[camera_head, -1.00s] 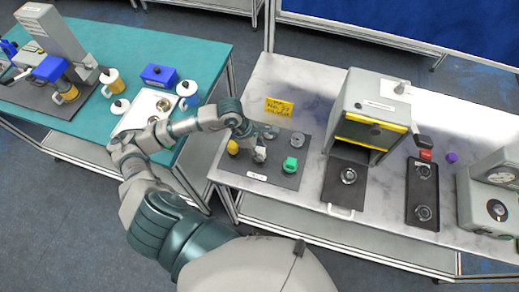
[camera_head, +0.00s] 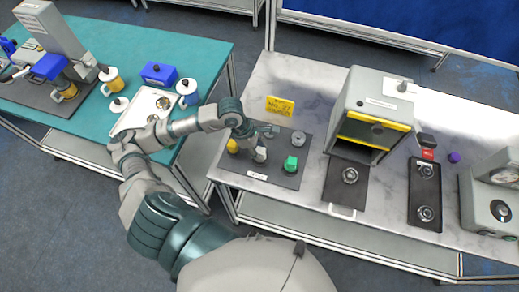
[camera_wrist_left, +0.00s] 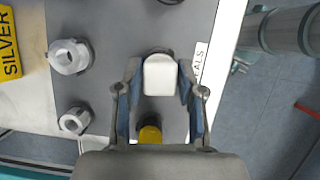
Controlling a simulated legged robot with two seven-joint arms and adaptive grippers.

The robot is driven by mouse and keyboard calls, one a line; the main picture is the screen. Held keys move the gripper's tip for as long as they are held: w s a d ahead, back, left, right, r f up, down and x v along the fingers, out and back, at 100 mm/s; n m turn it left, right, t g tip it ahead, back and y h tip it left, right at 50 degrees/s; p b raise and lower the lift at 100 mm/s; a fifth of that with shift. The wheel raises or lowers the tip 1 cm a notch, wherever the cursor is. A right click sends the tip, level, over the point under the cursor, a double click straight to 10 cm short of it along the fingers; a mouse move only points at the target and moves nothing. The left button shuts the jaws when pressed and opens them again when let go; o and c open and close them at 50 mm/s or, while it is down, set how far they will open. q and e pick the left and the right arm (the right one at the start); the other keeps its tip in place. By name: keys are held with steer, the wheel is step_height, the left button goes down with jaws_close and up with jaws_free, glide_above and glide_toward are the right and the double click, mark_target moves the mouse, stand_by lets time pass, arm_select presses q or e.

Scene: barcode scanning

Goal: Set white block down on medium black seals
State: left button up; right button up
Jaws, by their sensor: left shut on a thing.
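My left gripper (camera_head: 258,146) is over the dark grey mat (camera_head: 284,180) on the marble table. In the wrist view its two fingers (camera_wrist_left: 159,75) are closed on the sides of a white block (camera_wrist_left: 159,77). The block also shows pale below the fingers in the head view (camera_head: 260,155). A dark round part (camera_wrist_left: 157,51) peeks out just beyond the block; the block hides most of it. I cannot tell whether they touch, or which seal is the medium black one. A partly cut-off label (camera_wrist_left: 199,62) lies beside it. My right gripper is not in view.
On the mat, a yellow-topped part (camera_head: 233,146), a green part (camera_head: 291,164) and a grey ring-shaped part (camera_head: 299,139) stand close around the gripper. A yellow sign (camera_head: 280,106) stands behind. A grey machine (camera_head: 375,105) is to the right; the teal table (camera_head: 200,50) is at left.

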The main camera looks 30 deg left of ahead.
arm_select(q)
steer(key=shift+f+b, duration=0.25)
steer(key=shift+b, duration=0.1)
steer(key=o, duration=1.2)
steer(key=shift+o, duration=0.4)
steer(key=shift+o, duration=1.4)
steer(key=shift+r+p, duration=2.05)
steer(key=shift+r, duration=1.75)
steer(key=shift+f, duration=0.1)
